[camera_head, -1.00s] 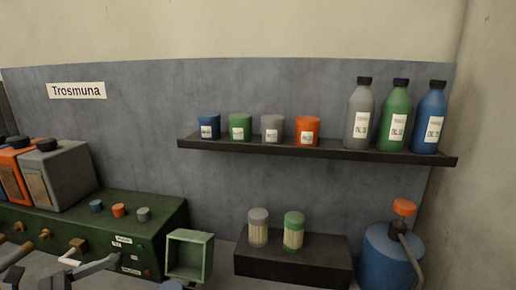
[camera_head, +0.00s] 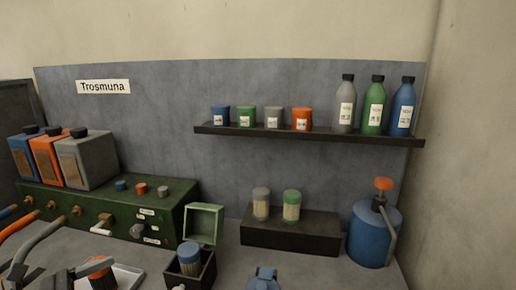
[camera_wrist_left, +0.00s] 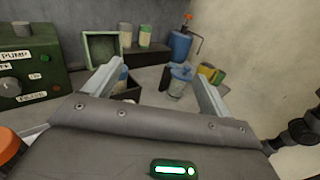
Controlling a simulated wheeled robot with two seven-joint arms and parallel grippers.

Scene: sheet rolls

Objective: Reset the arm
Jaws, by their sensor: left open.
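My left gripper (camera_wrist_left: 154,78) shows in the left wrist view. Its two grey fingers are spread wide apart with nothing held between them. Beyond the fingers are a dark box with a blue-capped container and a blue-and-white object (camera_wrist_left: 178,80) on the bench. My right gripper is not seen in either view.
A green machine (camera_head: 110,212) carries several coloured canisters at left. A dark open box (camera_head: 190,272) holds a blue-lidded container. A shelf (camera_head: 310,135) holds jars and bottles. A blue pump can (camera_head: 372,235) stands at right. A white tray (camera_head: 125,275) lies in front.

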